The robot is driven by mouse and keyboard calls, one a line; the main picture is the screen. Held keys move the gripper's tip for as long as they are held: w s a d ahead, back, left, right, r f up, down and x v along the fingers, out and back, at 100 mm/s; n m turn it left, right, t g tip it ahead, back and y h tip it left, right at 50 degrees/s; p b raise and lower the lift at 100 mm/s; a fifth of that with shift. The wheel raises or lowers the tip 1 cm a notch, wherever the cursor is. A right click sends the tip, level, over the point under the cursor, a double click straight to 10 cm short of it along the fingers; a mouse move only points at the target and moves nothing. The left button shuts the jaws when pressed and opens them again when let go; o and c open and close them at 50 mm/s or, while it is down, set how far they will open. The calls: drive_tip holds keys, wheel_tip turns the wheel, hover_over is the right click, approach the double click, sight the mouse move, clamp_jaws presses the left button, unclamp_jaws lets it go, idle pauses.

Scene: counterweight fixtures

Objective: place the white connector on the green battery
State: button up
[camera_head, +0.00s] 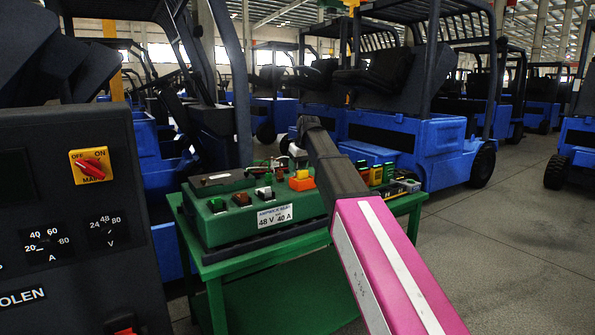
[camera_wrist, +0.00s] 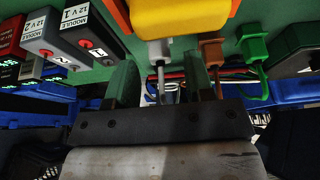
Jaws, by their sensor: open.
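The green battery (camera_head: 225,228) sits on a green table in the head view, with a "48 V 40 A" label on its front. In the wrist view, the white connector (camera_wrist: 160,52) has a pale cable and lies between the two fingers of my gripper (camera_wrist: 161,82). The fingers are spread, with visible space around the connector. Brown (camera_wrist: 211,50) and green (camera_wrist: 253,45) connectors are to its right. In the head view my dark wrist link hides the gripper, and I cannot clearly identify the white connector there.
A yellow block (camera_wrist: 178,14) is close above the fingers. Blue forklifts (camera_head: 400,135) stand behind; a dark control panel (camera_head: 70,220) is at left.

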drive_tip(key=v, duration=1)
